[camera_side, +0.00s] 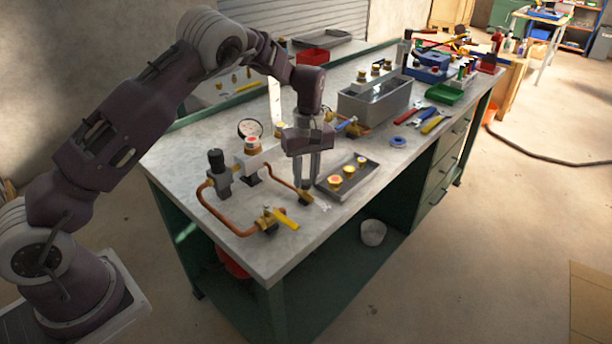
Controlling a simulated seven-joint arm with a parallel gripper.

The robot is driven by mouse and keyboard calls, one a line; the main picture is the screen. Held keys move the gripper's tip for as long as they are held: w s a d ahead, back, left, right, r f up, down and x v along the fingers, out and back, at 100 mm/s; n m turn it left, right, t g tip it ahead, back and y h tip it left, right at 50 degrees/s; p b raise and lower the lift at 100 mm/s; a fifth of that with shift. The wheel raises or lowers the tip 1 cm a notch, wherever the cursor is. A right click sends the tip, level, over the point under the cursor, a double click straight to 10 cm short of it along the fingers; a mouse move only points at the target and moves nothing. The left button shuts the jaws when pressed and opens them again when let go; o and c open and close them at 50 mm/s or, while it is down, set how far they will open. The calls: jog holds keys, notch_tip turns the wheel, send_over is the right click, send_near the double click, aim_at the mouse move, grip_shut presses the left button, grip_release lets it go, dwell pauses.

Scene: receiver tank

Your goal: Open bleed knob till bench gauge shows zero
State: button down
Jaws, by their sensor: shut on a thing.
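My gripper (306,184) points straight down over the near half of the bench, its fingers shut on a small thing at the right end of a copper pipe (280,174). The fingers hide most of that thing, and I cannot clearly make out the bleed knob. A round white gauge (250,129) stands on the bench to the left of my gripper; its dial is too small to read. A yellow lever valve (281,218) sits at the pipe's near end.
A dark tray (366,176) with several brass caps lies just right of my gripper. A grey bin (376,99) stands behind it. Hand tools (420,118) and a blue tape roll (398,141) lie farther right. The bench's front edge is close by.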

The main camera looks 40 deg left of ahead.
aim_at(306, 181)
jog(key=n, duration=0.4)
jog(key=shift+n, duration=0.4)
dwell(0.4)
jog(key=c, duration=1.1)
grip_release()
jog(key=shift+c, duration=0.2)
notch_tip(306, 181, up, 7)
jog(key=shift+w+r, duration=0.1)
